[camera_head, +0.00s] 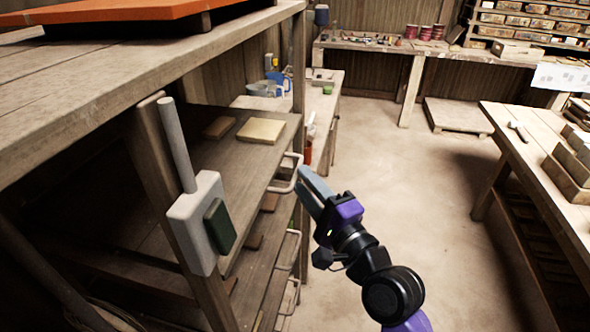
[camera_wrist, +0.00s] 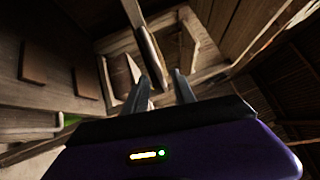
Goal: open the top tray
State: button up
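The top tray (camera_head: 170,150) is a dark wooden board under the workbench top, with a pale handle (camera_head: 287,180) on its right-hand edge. In the wrist view, the fingers of my gripper (camera_wrist: 160,88) stand apart. A handle bar (camera_wrist: 150,58) shows ahead of and between them; I cannot tell whether they touch it. The gripper holds nothing that I can see.
More trays with handles (camera_head: 288,250) sit below. A pale lever box (camera_head: 196,222) with a rod is fixed to the front post. An orange board (camera_head: 110,14) lies on the bench top. Open floor (camera_head: 440,210) lies to the right, before another table (camera_head: 540,160).

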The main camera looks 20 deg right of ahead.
jog(key=shift+w+a+r, duration=0.15)
jog(key=shift+w, duration=0.75)
jog(key=shift+w+a+r, duration=0.1)
jog(key=shift+w+r, duration=0.05)
jog(key=shift+w, duration=0.75)
grip_shut()
jog(key=shift+f, duration=0.1)
